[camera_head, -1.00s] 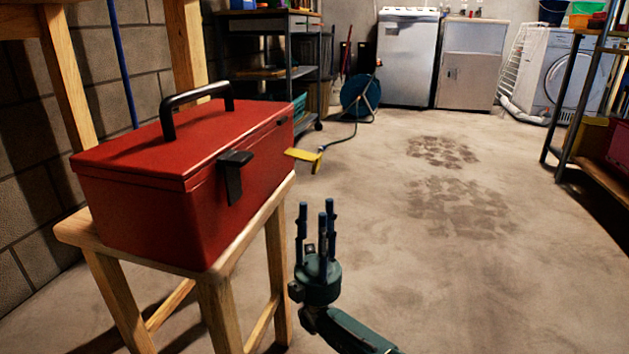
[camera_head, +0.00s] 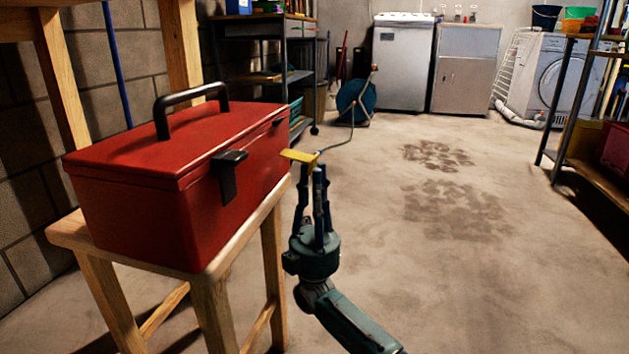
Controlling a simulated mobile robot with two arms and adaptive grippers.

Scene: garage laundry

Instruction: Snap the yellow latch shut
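A red toolbox (camera_head: 175,180) with a black handle sits with its lid down on a wooden stool. The yellow latch (camera_head: 299,157) sticks out to the right past the toolbox's right end, standing away from the box. A black latch (camera_head: 230,177) lies against the front face. My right gripper (camera_head: 313,172) points upward, its fingers apart, with the fingertips just below the yellow latch in the picture. I cannot tell whether they touch it. Nothing shows between the fingers. My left gripper is not in view.
The wooden stool (camera_head: 213,283) stands at the left beside a block wall. A dark shelf (camera_head: 262,82) and a blue hose reel (camera_head: 356,100) are behind. The concrete floor (camera_head: 450,290) to the right is clear.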

